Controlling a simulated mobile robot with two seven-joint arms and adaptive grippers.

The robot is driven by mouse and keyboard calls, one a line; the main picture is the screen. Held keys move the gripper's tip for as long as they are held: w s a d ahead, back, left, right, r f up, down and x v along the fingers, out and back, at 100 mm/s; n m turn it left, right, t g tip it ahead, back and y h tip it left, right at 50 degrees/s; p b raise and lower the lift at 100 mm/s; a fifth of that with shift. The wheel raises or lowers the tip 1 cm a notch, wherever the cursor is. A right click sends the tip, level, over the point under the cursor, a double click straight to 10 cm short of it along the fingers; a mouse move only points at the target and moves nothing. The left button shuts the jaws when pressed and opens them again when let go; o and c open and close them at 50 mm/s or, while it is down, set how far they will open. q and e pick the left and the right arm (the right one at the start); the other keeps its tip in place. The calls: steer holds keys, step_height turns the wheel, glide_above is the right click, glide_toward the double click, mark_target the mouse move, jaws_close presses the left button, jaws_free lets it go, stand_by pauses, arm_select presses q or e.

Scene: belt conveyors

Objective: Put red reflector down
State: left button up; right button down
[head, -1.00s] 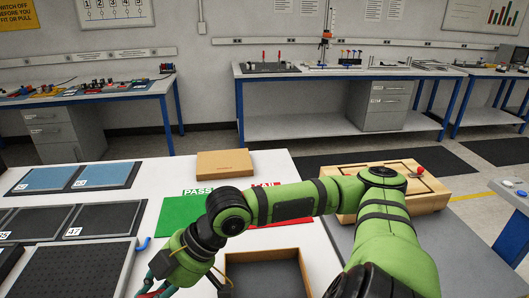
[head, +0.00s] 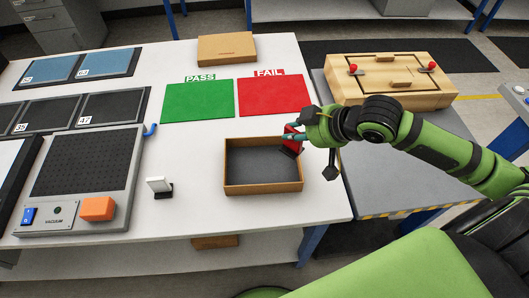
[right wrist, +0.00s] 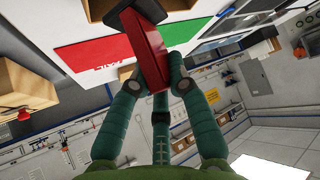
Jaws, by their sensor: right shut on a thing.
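The red reflector (head: 291,132) is a small red plate with a dark base. My right gripper (head: 299,136) is shut on it, at the upper right corner of an open brown box (head: 228,177). The right wrist view shows the red reflector (right wrist: 152,55) between the fingers of the gripper (right wrist: 155,85), its dark base at the far end. In the head view the base overlaps the box's right rim; I cannot tell whether it touches. My left gripper is not in view.
A green PASS mat (head: 198,101) and a red FAIL mat (head: 274,96) lie bare behind the box. A white piece on a dark stand (head: 159,186) is left of the box. A closed carton (head: 227,48) and a wooden fixture (head: 385,83) stand farther back.

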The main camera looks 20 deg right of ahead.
steer(key=w+a+f, duration=0.2)
steer(key=a+f, duration=0.1)
steer(key=w+a+f+p, duration=0.1)
steer(key=w+a+f, duration=0.1)
steer(key=a+f, duration=0.1)
steer(key=w+a+f+p, duration=0.1)
steer(key=a+f, duration=0.3)
steer(key=shift+w+f, duration=0.2)
steer(key=shift+w, duration=0.2)
steer(key=shift+f, duration=0.25)
steer(key=shift+f, duration=0.15)
steer(key=c, duration=1.2)
jaws_free()
